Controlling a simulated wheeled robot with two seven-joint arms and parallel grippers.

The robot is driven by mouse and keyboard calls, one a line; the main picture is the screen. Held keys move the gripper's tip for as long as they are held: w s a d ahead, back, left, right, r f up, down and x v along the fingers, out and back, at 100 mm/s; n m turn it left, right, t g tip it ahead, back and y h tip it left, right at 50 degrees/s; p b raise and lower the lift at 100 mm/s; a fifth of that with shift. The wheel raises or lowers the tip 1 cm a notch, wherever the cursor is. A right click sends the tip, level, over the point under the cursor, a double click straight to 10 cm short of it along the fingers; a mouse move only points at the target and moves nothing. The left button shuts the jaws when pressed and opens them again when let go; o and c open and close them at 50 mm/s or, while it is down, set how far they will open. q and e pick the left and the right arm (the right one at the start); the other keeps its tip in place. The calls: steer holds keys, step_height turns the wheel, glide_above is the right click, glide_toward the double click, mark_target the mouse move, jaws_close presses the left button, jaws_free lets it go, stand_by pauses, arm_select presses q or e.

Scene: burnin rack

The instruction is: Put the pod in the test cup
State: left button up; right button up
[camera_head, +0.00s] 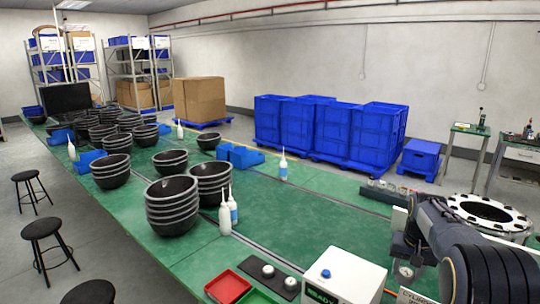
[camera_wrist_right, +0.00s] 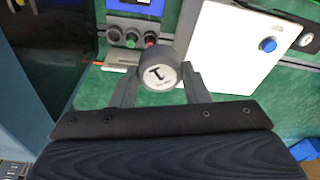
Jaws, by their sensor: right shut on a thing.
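My right gripper (camera_wrist_right: 160,72) is shut on the pod (camera_wrist_right: 158,74), a short grey cylinder with a pale round face and a dark mark. The pod sits between the two fingertips in the right wrist view. In the head view my right arm comes in at the lower right, with its gripper (camera_head: 408,248) over the green bench; the pod is not clear there. A white box (camera_head: 343,277) with a blue button stands left of the gripper, and also shows in the right wrist view (camera_wrist_right: 232,50). I cannot pick out the test cup for certain. My left gripper is out of view.
A black pad (camera_head: 272,284) with round pieces and a red tray (camera_head: 228,287) lie left of the white box. Black bowls (camera_head: 173,207) and white bottles (camera_head: 225,215) stand farther left. Knobs (camera_wrist_right: 130,42) sit on a panel. The bench middle is clear.

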steer(key=s+a+f+n, duration=0.5)
steer(key=s+a+f, duration=0.8)
steer(key=a+f, duration=0.35)
step_height(320, 180, down, 5)
steer(key=b, duration=0.6)
steer(key=shift+s+f, duration=0.1)
steer(key=shift+f, duration=0.05)
